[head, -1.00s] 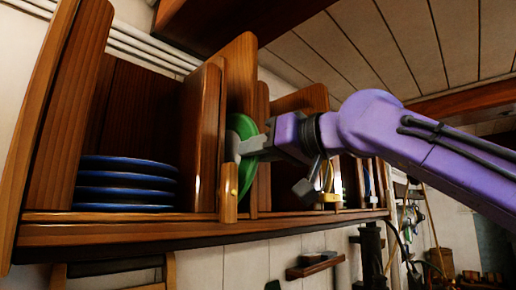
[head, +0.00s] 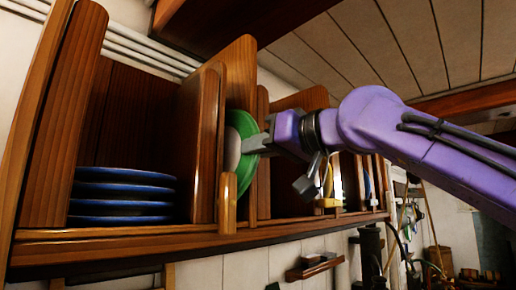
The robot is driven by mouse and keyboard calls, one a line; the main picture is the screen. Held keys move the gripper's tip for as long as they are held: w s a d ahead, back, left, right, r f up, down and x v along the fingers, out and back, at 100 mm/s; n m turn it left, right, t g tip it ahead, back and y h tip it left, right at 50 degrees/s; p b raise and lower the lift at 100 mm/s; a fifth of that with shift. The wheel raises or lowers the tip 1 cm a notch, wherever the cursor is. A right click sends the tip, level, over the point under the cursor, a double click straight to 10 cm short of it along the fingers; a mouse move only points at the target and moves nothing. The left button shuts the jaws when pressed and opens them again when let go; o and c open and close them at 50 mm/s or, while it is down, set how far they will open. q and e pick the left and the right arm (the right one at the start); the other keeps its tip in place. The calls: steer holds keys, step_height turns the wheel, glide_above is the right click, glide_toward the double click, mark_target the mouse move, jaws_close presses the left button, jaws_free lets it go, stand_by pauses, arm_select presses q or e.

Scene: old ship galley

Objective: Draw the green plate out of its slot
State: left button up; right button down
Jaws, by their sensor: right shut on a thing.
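The green plate (head: 247,124) stands on edge in a narrow slot of the wooden rack (head: 130,238), between upright dividers. It has a green rim and a pale middle. A divider and a short wooden post (head: 228,203) at the slot's front hide part of it. My right gripper (head: 254,143) comes in from the right and is shut on the plate's near edge. The plate's lower edge looks a little above the shelf board, still between the dividers. My left gripper is not in view.
A stack of several blue plates (head: 124,190) lies in the wide left compartment. A yellow item (head: 328,180) and other upright things stand in slots to the right. A small wall shelf (head: 313,268) hangs below. The room's right side is open.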

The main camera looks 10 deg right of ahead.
steer(key=shift+s+r, duration=0.1)
steer(key=shift+r, duration=0.05)
steer(key=b+v, duration=0.9)
steer(key=v, duration=1.3)
steer(key=shift+s+a, duration=0.2)
steer(key=shift+a, duration=0.05)
stand_by(0.6)
